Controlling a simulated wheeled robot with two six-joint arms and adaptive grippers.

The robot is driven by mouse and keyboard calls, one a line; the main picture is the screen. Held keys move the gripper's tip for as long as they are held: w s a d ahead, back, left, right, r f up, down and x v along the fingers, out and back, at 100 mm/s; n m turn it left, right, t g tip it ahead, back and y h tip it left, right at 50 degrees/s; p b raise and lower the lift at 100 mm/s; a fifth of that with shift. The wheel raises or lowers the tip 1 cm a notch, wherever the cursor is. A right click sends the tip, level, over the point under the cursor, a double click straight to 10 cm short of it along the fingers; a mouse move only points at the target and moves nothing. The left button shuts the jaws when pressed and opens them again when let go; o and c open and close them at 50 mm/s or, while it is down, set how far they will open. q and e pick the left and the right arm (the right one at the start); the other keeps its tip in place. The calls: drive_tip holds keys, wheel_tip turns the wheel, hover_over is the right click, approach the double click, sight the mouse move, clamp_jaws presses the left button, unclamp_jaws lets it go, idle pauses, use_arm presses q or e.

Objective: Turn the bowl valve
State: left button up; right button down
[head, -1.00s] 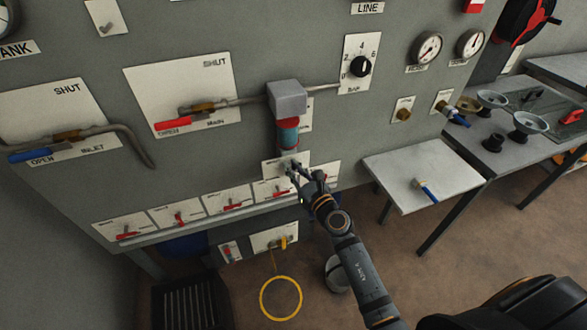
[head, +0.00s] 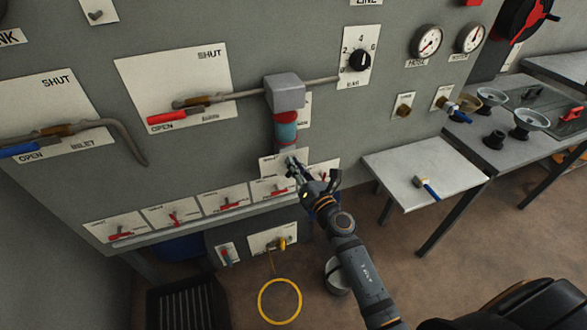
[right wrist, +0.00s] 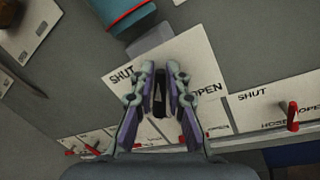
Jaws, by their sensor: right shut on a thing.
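A white plate marked SHUT and OPEN (right wrist: 195,60) sits on the grey panel, under a grey block with a red and teal cylinder (head: 286,128) hanging from it. A small dark handle (right wrist: 158,97) stands on this plate between the fingers of my right gripper (right wrist: 160,85). In the head view my right gripper (head: 297,172) is at the plate and hides most of it. It is shut on the dark handle. The word naming this valve is hidden, so I cannot read that it is the bowl valve. My left gripper is not in view.
A row of plates with red levers (head: 174,217) runs to the left of my gripper, and one more red lever (right wrist: 292,116) is close on its right. A small shelf (head: 395,165) juts out at the right. A yellow ring (head: 280,300) hangs below.

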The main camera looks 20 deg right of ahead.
drive_tip(key=m+b, duration=0.1)
drive_tip(key=m, duration=0.1)
drive_tip(key=m+h, duration=0.1)
drive_tip(key=m, duration=0.1)
drive_tip(key=f+m+t+b, duration=0.1)
drive_tip(key=m, duration=0.1)
drive_tip(key=shift+d+h+b, duration=0.3)
drive_tip(key=m, duration=0.2)
drive_tip(key=m+h+b, duration=0.1)
drive_tip(key=m, duration=0.1)
drive_tip(key=m+b, duration=0.1)
drive_tip(key=m, duration=0.2)
drive_tip(key=shift+d+f+h, duration=0.15)
drive_tip(key=shift+f+h, duration=0.15)
drive_tip(key=shift+f, duration=0.1)
drive_tip(key=shift+m, duration=0.3)
drive_tip(key=c, duration=1.3)
unclamp_jaws()
drive_tip(key=shift+c, duration=0.2)
drive_tip(key=s+f, duration=0.2)
drive_tip(key=s, duration=0.9)
drive_tip(key=shift+s+d+f, duration=0.15)
drive_tip(key=shift+s+d, duration=0.05)
drive_tip(key=shift+s, duration=0.2)
